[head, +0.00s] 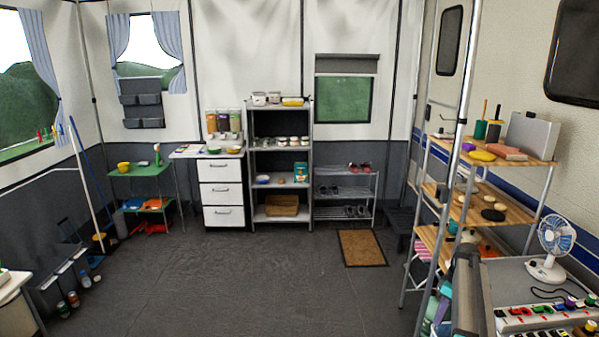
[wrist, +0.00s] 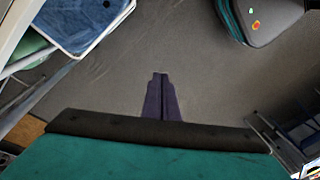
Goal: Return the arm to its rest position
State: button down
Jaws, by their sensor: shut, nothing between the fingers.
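My gripper (wrist: 160,76) shows in the wrist view as two dark purple fingers pressed together. It is shut and empty, pointing away over grey floor. A teal surface with a dark band (wrist: 150,130) fills the bottom of the wrist view and hides the base of the fingers; I cannot tell what it is. I cannot make out my gripper in the head view.
In the wrist view, a blue panel (wrist: 85,22) is at upper left and a dark rounded item (wrist: 258,18) at upper right. In the head view, the middle floor (head: 230,275) is clear. A shelf rack (head: 500,152) and white fan (head: 550,262) stand at right.

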jog(key=s+a+f+n+g, duration=0.1)
jog(key=s+a+f, duration=0.4)
jog(key=a+f, duration=0.3)
jog(key=s+a+f+g, duration=0.2)
jog(key=s+a+f, duration=0.4)
jog(key=a, duration=0.4)
jog(key=s+a+f+n+g, duration=0.1)
jog(key=s+a+f, duration=0.3)
jog(key=a+f, duration=0.45)
jog(key=s+a+f+m, duration=0.2)
jog(key=s+a+m, duration=0.1)
jog(key=s, duration=0.5)
jog(key=s+a+f+m+g+h, duration=0.1)
jog(key=s+a+f+m, duration=0.2)
jog(key=s, duration=0.6)
jog(key=s+a+f+m+h, duration=0.1)
jog(key=s+a+f+m, duration=0.1)
jog(key=s, duration=0.7)
jog(key=shift+s+a+f+m, duration=0.25)
jog(key=shift+a+m, duration=0.55)
jog(key=shift+a, duration=0.45)
